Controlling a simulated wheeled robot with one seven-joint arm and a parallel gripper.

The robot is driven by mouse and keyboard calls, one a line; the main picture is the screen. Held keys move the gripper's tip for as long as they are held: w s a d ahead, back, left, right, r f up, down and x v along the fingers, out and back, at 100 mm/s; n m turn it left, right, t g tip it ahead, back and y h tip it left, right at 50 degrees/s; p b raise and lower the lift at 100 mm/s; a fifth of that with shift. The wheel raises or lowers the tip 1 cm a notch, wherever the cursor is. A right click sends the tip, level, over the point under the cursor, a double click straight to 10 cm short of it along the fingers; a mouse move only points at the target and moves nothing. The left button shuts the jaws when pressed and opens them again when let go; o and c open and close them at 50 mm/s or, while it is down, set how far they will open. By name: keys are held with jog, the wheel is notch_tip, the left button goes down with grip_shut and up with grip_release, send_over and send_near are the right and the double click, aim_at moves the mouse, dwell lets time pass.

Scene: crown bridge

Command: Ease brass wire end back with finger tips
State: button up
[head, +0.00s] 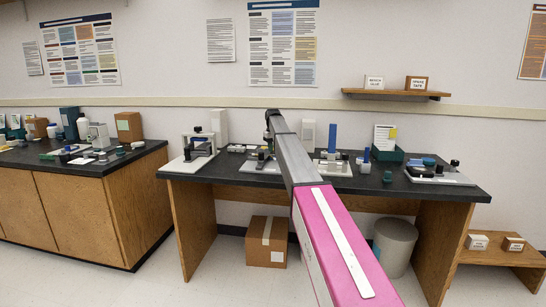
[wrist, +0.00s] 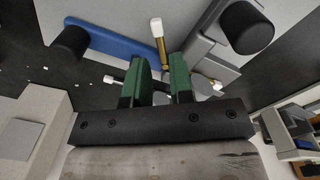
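In the wrist view my gripper (wrist: 161,78) shows two green finger pads standing apart, with a gap between them. A short brass piece with a white cap (wrist: 158,42) sticks out just beyond the fingertips, in line with the gap; it looks like the brass wire end. Its lower part runs down toward the gap, and I cannot tell whether it touches a pad. In the head view my arm reaches over the middle of the black-topped bench (head: 230,172) and hides the fingertips and the work there.
In the wrist view a blue bar (wrist: 115,42) and black knobs (wrist: 247,27) stand close around the fingers. In the head view a press-like stand (head: 199,147) is left of my arm; a blue upright block (head: 332,137) and a green bin (head: 388,154) are right.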

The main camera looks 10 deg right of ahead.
aim_at(273, 158)
notch_tip(273, 158, down, 4)
jog(key=shift+f, duration=0.2)
grip_shut()
